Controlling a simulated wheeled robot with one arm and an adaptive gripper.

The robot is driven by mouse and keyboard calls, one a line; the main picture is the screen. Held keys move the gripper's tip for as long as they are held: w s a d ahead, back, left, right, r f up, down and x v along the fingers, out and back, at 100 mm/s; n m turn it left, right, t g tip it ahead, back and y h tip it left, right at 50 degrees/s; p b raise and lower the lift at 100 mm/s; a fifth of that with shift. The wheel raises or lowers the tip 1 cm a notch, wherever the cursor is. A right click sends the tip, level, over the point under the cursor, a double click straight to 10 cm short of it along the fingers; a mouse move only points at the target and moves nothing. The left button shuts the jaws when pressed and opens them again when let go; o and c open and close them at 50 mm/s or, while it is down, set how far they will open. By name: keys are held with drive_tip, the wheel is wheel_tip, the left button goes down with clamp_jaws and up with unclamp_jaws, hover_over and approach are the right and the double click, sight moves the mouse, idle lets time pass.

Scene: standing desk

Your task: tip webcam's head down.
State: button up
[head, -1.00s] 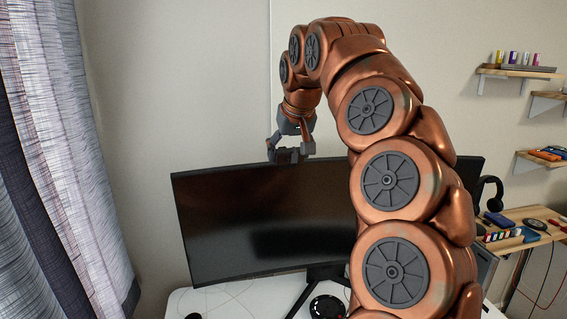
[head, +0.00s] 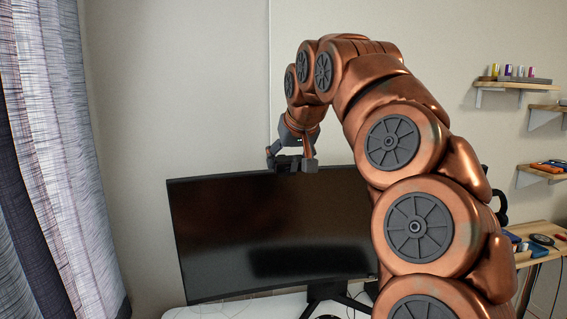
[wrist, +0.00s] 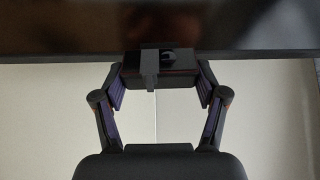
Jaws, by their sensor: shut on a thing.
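The webcam (wrist: 172,68) is a small dark box with a round lens and a lighter clip, at the top edge of the monitor (head: 262,235). In the wrist view it sits between the two fingers of my gripper (wrist: 161,84), which press on its two ends. The monitor (wrist: 60,28) fills the top of that view. In the head view my gripper (head: 292,163) is at the monitor's top edge, with the dark webcam (head: 287,161) partly hidden between its fingers. The tilt of the webcam's head is hard to tell.
The monitor stands on a white desk (head: 235,308). A curtain (head: 50,150) hangs at the left. Small wall shelves (head: 515,83) and a side table (head: 535,250) with small items are at the right. The wall above the monitor is clear.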

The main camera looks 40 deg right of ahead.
drive_tip(key=o, duration=1.2)
drive_tip(key=shift+c, duration=0.2)
drive_tip(key=v, duration=1.2)
